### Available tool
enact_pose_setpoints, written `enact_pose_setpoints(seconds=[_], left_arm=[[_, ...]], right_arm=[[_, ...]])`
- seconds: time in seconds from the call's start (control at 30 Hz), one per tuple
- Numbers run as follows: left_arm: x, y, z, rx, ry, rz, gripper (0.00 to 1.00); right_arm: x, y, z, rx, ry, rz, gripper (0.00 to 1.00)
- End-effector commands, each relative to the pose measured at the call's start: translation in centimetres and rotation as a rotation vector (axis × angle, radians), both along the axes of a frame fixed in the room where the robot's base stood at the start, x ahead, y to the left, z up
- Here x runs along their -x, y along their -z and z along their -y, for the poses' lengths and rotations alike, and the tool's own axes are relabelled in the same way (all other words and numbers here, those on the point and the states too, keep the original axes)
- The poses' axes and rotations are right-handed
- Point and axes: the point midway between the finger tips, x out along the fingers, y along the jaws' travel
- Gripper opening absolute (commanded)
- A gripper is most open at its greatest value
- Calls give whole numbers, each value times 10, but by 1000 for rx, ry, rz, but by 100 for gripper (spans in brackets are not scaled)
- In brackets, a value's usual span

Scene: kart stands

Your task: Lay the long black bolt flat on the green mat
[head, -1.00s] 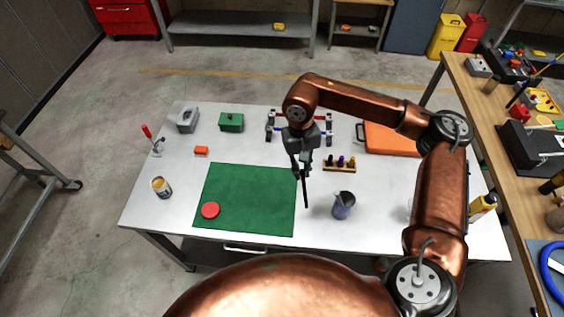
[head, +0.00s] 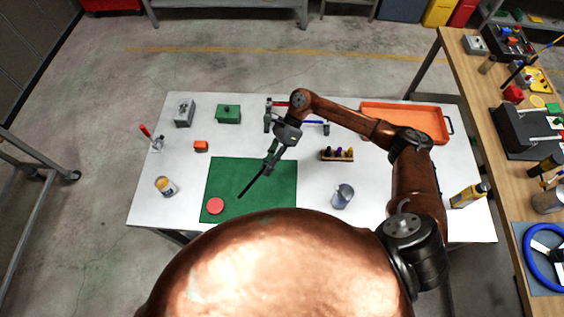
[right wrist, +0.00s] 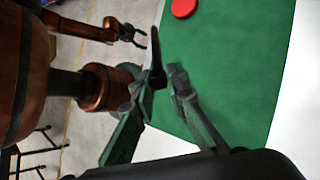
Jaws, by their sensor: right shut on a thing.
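The long black bolt (head: 252,184) is held by one end in my right gripper (head: 271,159), which is shut on it. The bolt slants down-left over the green mat (head: 272,192) in the head view. I cannot tell exactly how far its free end is above the mat. In the right wrist view the dark bolt (right wrist: 155,58) shows at the fingers, with the mat (right wrist: 235,65) beyond. My left gripper (right wrist: 140,36) shows small in the right wrist view, open and empty, away from the mat; it is not in the head view.
A red disc (head: 215,205) lies on the mat's front left corner. A can (head: 165,186) stands left of the mat and a grey cup (head: 342,196) right of it.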

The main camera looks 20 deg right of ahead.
Motion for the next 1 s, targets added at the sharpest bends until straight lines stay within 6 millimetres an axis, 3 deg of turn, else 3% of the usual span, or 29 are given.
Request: enact_pose_setpoints(seconds=[0.2,0.3,0.6,0.77,1.0], left_arm=[[-40,-26,5,6,9,51,58],[-48,-33,7,8,10,62,58],[-32,-42,12,13,4,41,58],[-21,-40,9,10,2,27,58],[-25,-32,8,9,4,31,58]], right_arm=[[-1,16,17,-144,399,-62,0],[-3,25,27,-203,540,-67,0],[-4,45,51,-302,768,-50,0],[-5,49,54,-312,788,-45,0],[-5,63,53,-310,785,-46,0]])
